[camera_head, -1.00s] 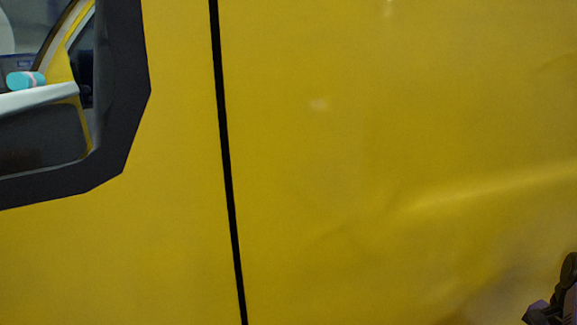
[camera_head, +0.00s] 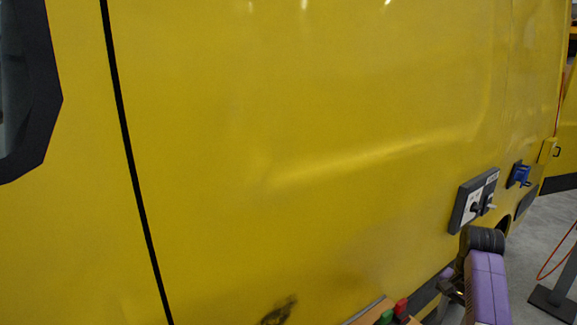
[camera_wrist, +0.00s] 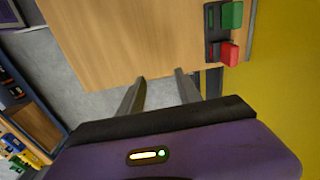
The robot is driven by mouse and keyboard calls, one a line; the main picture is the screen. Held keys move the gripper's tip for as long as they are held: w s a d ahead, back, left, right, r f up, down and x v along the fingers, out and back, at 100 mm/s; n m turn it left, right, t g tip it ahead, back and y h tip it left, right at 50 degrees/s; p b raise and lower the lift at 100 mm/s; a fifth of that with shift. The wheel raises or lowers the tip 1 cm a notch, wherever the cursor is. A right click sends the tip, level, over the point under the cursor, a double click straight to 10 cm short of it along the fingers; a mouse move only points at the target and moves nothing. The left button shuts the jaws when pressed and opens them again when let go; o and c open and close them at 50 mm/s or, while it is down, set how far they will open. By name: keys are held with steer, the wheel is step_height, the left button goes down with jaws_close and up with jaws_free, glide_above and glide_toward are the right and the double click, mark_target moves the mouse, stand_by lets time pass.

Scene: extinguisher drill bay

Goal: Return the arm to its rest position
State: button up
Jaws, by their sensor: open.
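My arm shows at the lower right of the head view as a purple link (camera_head: 487,288) with a dark rounded joint above it, in front of the yellow van side. My gripper (camera_wrist: 159,78) is open in the wrist view, with its two dark fingers apart. I see nothing held between them. The fingertips overlap the near edge of a wooden tabletop (camera_wrist: 130,45) in the picture; I cannot tell the gap.
A green button (camera_wrist: 231,15) and a red button (camera_wrist: 228,54) sit at the tabletop's right edge. The yellow van (camera_head: 300,120) fills much of the head view and carries a switch panel (camera_head: 474,200). Grey floor (camera_head: 553,225) shows at right.

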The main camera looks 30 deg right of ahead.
steer(key=w+d+r+n+t+h, duration=0.3)
steer(key=w+d+t+h, duration=0.25)
steer(key=w, duration=0.25)
steer(key=s+a+f+n+t+h+b, duration=0.1)
steer(key=s+a+n+t, duration=0.2)
steer(key=a, duration=0.8)
steer(key=s+a+n+t+h+b, duration=0.1)
steer(key=a+n+t, duration=0.35)
steer(key=a, duration=0.65)
steer(key=s+a+r+n+t+y+b, duration=0.1)
steer(key=s+a+r+n+t+y, duration=0.15)
steer(key=s+a, duration=0.85)
steer(key=s+a+r+n+t+y+b, duration=0.1)
steer(key=s+a+r+n+y+b, duration=0.15)
steer(key=s+a, duration=0.85)
steer(key=s+a+f+n+g+y, duration=0.1)
steer(key=s+a+f+g+y, duration=0.1)
steer(key=s+a+f+y, duration=0.1)
steer(key=shift+s+a+f, duration=0.55)
steer(key=shift+s+a, duration=0.15)
steer(key=shift+s, duration=0.45)
